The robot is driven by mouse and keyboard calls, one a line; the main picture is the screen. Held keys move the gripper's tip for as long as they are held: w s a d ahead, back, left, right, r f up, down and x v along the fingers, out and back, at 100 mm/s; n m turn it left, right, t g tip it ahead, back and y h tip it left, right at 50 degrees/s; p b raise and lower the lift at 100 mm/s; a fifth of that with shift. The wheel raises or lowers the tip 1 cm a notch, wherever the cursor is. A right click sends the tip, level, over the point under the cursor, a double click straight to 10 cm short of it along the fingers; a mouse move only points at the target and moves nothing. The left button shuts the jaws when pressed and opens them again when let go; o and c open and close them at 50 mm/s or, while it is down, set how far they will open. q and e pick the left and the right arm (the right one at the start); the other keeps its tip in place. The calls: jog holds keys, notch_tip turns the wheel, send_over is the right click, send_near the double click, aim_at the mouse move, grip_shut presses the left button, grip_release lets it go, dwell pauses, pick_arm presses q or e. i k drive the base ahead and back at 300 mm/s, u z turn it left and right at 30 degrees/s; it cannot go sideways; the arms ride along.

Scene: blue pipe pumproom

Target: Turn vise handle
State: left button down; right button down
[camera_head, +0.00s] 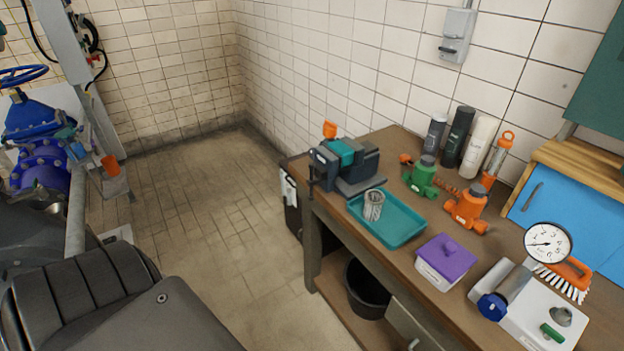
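A dark grey-blue vise (362,168) stands at the far left corner of the wooden workbench (385,262). A teal block (342,150) sits between its jaws, and an orange piece (330,129) shows just behind. The vise handle (311,176) appears as a thin dark bar at the vise's left end, by the bench edge; it is small and its exact angle is hard to tell. Neither of my grippers is in view, and nothing is seen touching the vise or its handle.
A teal tray (402,222) with a mesh cylinder (374,204) sits close to the vise. Green (423,175) and orange (467,207) fittings, a purple-lidded box (446,262) and a pressure gauge (547,243) crowd the bench. The tiled floor (205,205) left of it is clear.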

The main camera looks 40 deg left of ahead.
aim_at(313, 181)
jog(key=z, duration=2.25)
jog(key=k, duration=0.85)
jog(key=u, duration=1.7)
